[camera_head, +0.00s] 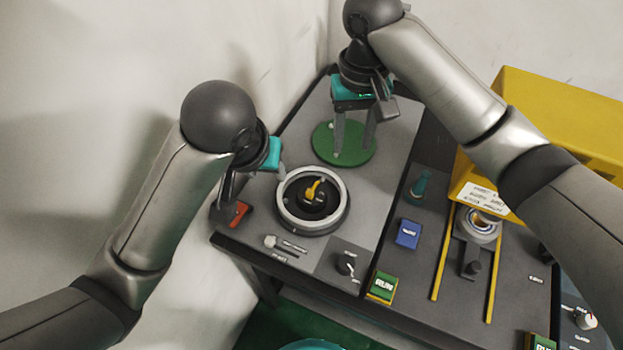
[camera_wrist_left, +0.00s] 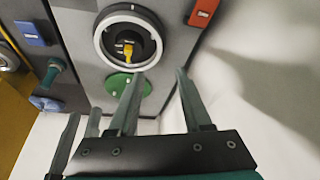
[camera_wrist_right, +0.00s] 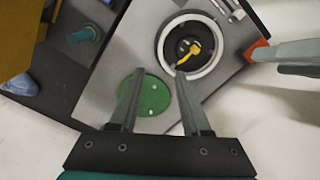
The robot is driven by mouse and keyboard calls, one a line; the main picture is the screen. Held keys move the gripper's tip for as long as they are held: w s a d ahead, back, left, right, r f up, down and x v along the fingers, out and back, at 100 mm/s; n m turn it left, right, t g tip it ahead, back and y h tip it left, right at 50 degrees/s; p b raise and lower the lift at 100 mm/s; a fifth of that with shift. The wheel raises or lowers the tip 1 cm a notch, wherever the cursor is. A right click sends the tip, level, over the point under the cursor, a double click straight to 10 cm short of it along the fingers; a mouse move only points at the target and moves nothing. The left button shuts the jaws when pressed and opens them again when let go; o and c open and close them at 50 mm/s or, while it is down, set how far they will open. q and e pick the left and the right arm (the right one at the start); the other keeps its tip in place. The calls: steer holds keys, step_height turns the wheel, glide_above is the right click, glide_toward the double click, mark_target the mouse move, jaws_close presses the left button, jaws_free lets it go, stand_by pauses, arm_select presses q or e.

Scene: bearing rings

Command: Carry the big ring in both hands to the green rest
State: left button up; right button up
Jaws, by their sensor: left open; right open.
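The big ring (camera_head: 282,207) is a pale grey ring lying flat around a dark round seat with a yellow piece at its centre. It also shows in the left wrist view (camera_wrist_left: 99,40) and the right wrist view (camera_wrist_right: 163,43). The green rest (camera_head: 326,151) is a flat green disc with small pale pegs, just beyond the ring. My left gripper (camera_head: 253,180) is open and empty, to the left of the ring and apart from it. My right gripper (camera_head: 353,140) is open and empty above the green rest. Its fingers partly hide the disc.
A red block (camera_head: 238,213) sits left of the ring. A dark knob (camera_head: 346,263) is at the panel's front. To the right are a blue block (camera_head: 408,234), a teal peg (camera_head: 419,186), yellow rails (camera_head: 443,255) and a large yellow housing (camera_head: 560,110). A wall borders the left.

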arm_select(q)
steer(key=shift+s, duration=0.25)
arm_select(e)
steer(key=shift+s, duration=0.25)
arm_select(q)
glide_toward(279, 190)
steer(key=x, duration=0.8)
steer(key=shift+d+f, duration=0.1)
steer(key=shift+f, duration=0.25)
arm_select(e)
glide_toward(344, 192)
step_height(344, 192, down, 9)
steer(key=shift+s+r, duration=0.1)
steer(key=shift+r, duration=0.05)
arm_select(q)
jaws_close()
arm_select(e)
jaws_close()
steer(key=shift+r, duration=0.1)
